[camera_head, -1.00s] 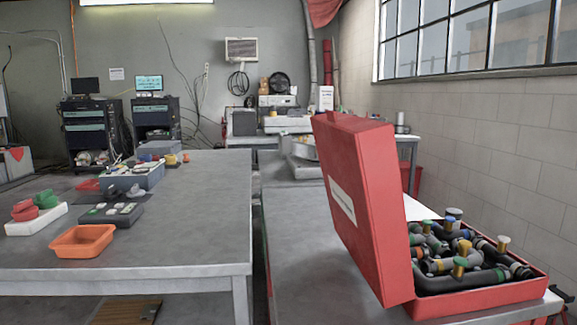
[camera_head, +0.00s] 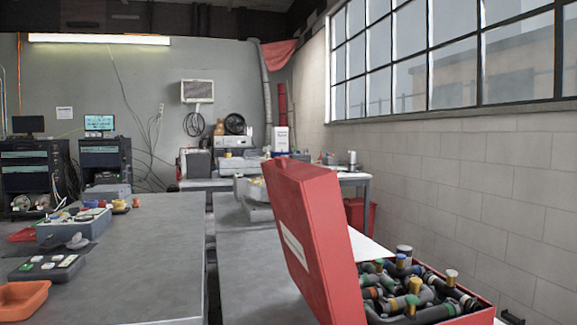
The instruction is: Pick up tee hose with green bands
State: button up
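An open red case (camera_head: 312,240) stands on the right-hand table, its lid raised on the left side. Its tray holds several dark and grey hoses (camera_head: 440,288) with coloured caps and bands in yellow, blue, green and orange. Small green parts show among them near the tray's left end. I cannot tell which piece is the tee hose with green bands; the pieces overlap and the lid hides part of the tray. My gripper is not in view.
The left table (camera_head: 130,250) bears an orange tray (camera_head: 22,300), a dark box with buttons (camera_head: 46,268) and a grey-blue bin (camera_head: 72,228). A narrow gap separates the two tables. A brick wall with windows closes the right side.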

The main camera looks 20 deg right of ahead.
aim_at(376, 274)
jog(key=u, duration=2.2)
jog(key=k, duration=1.8)
jog(key=z, duration=1.05)
